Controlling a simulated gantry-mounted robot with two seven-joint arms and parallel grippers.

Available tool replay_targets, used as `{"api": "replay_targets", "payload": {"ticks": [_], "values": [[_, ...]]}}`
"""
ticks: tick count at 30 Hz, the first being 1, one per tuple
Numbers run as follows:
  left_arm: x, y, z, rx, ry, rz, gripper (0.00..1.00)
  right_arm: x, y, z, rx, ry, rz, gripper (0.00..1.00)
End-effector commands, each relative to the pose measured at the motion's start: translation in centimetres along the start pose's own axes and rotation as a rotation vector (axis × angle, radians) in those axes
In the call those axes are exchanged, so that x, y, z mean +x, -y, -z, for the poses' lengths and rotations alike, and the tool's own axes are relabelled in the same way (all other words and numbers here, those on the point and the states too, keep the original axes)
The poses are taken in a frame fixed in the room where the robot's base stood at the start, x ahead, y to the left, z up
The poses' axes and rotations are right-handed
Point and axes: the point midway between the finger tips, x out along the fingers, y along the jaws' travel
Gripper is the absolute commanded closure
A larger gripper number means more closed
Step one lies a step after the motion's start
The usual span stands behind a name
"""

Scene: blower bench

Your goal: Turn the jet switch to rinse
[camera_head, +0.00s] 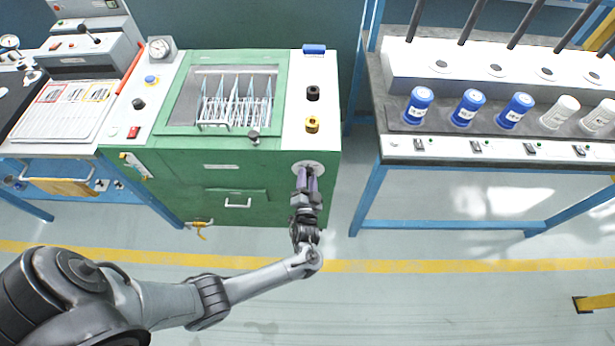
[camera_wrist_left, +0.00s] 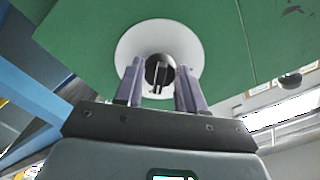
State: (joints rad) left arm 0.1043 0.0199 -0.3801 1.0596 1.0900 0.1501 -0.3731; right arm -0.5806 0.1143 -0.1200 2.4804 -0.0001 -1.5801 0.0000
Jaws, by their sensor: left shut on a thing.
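The jet switch is a dark round knob (camera_wrist_left: 158,70) with a lighter bar across its face. It sits on a white round plate (camera_wrist_left: 130,42), which also shows in the head view (camera_head: 318,164) on the right part of the green machine's front. My left gripper (camera_head: 308,176) reaches the plate from the front. Its purple fingers (camera_wrist_left: 159,82) stand on both sides of the knob and are shut on it. In the head view the gripper hides the knob. Any labels around the knob cannot be read. My right gripper is not in view.
A bench with blue (camera_head: 468,107) and white bottles stands at the right. The floor in front is clear.

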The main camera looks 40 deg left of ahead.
Motion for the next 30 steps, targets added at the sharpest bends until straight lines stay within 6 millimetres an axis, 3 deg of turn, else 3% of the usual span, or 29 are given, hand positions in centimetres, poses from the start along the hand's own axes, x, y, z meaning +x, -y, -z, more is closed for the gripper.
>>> {"api": "replay_targets", "payload": {"ticks": [16,17,21,30], "values": [[0.04,0.04,0.05,0.029,-0.001,0.001,0.91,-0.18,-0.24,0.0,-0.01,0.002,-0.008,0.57],[0.04,0.04,0.05,0.029,-0.001,0.001,0.58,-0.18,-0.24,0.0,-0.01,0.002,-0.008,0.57],[0.03,0.04,0.04,0.029,-0.001,0.001,0.37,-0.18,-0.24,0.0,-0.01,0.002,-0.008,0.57],[-0.05,0.02,0.03,0.028,-0.001,0.0,0.36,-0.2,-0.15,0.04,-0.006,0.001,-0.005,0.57]]}}
